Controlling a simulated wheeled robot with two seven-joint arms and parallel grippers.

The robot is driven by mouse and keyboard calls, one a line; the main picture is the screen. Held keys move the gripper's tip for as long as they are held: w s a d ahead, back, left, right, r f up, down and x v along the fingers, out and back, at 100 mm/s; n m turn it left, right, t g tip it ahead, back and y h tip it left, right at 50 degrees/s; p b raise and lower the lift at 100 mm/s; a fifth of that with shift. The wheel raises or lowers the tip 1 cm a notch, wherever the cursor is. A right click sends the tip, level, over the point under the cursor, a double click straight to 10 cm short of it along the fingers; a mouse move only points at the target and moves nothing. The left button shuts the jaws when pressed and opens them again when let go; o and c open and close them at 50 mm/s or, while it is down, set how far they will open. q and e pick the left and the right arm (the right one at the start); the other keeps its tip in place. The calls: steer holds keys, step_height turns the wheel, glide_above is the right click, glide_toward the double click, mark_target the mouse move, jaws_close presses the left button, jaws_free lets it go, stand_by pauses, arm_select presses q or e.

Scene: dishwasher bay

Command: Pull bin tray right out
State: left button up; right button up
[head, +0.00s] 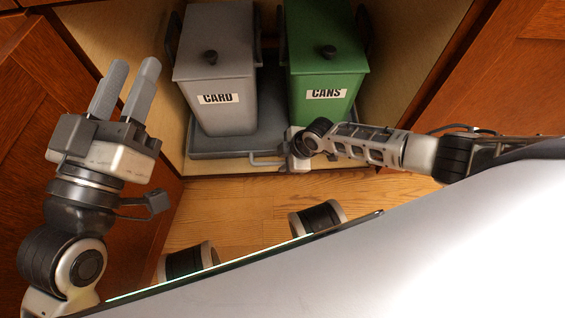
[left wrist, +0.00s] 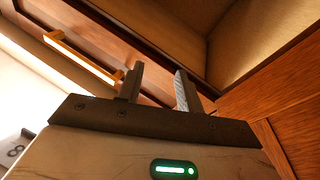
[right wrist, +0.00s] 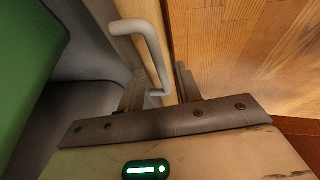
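The grey bin tray (head: 204,146) sits inside the open cabinet, carrying a grey CARD bin (head: 214,75) and a green CANS bin (head: 325,60). Its pale bar handle (head: 264,161) sticks out at the front edge. My right gripper (head: 288,163) is at the handle, partly hidden by its own wrist. In the right wrist view, the handle (right wrist: 154,50) reaches down between the two fingers (right wrist: 162,88), which stand apart with a gap to the right of the bar. My left gripper (head: 125,85) is open and empty, left of the cabinet, fingers pointing up.
Wooden cabinet doors and panels stand at left (head: 50,110) and right (head: 500,80). The wooden floor (head: 235,205) in front of the tray is clear except for my base. The left wrist view shows a drawer front with a yellow bar handle (left wrist: 82,57).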

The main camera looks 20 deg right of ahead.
steer(key=shift+w+a+f, duration=0.2)
steer(key=shift+a+f, duration=0.05)
steer(key=shift+f, duration=0.25)
arm_select(q)
steer(key=shift+w+a+r+m+t+h, duration=0.15)
steer(key=shift+r+m+t+h, duration=0.2)
steer(key=shift+r+m, duration=0.35)
arm_select(e)
jaws_close()
arm_select(q)
steer(key=shift+r, duration=0.15)
